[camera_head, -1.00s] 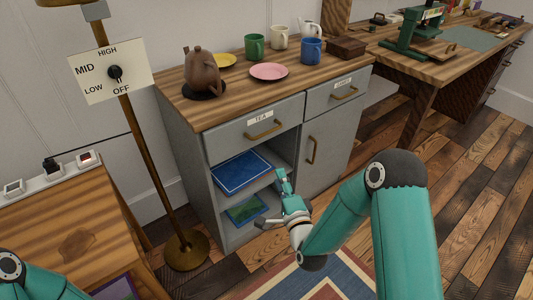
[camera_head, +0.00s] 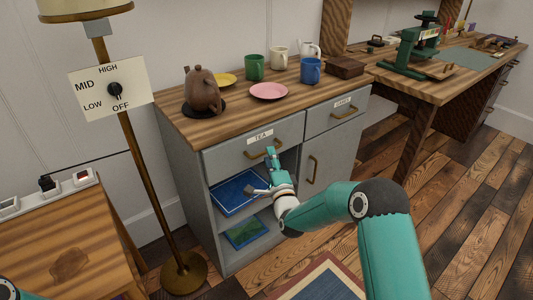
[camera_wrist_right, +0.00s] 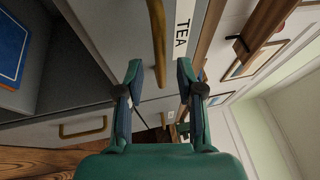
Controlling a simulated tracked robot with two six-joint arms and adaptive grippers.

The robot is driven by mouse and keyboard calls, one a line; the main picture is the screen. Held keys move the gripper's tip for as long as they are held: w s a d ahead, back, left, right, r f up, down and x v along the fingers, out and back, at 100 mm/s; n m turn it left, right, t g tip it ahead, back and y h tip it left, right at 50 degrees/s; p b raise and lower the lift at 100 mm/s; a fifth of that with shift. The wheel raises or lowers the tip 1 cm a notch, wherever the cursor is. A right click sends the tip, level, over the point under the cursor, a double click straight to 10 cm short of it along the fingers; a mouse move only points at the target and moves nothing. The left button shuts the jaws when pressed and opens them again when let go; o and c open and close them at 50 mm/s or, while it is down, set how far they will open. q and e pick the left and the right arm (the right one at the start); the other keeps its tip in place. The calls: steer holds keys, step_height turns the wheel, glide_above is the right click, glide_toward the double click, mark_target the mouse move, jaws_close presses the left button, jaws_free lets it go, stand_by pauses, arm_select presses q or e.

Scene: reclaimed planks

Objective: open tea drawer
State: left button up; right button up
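The tea drawer (camera_head: 232,158) is the grey upper left drawer front with a TEA label (camera_head: 260,136); it appears shut. Its brass bar handle (camera_head: 255,153) is partly hidden by my right gripper. My right gripper (camera_head: 262,172) is open and empty, just below and in front of the handle. In the right wrist view the open fingers (camera_wrist_right: 159,72) point at the handle (camera_wrist_right: 157,38), which lines up with the gap between them; contact cannot be told. The TEA label (camera_wrist_right: 184,38) shows beside it. My left gripper is out of view.
The cabinet top (camera_head: 300,96) holds a brown teapot (camera_head: 202,90), mugs and plates. Below the drawer is an open shelf with a blue book (camera_head: 232,192). A GAMES-side drawer (camera_head: 325,118) and door sit right. A floor lamp (camera_head: 150,190) stands left.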

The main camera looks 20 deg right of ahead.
steer(key=shift+w+d+r, duration=0.1)
steer(key=shift+w+r, duration=0.1)
steer(key=shift+w, duration=1.2)
jaws_close()
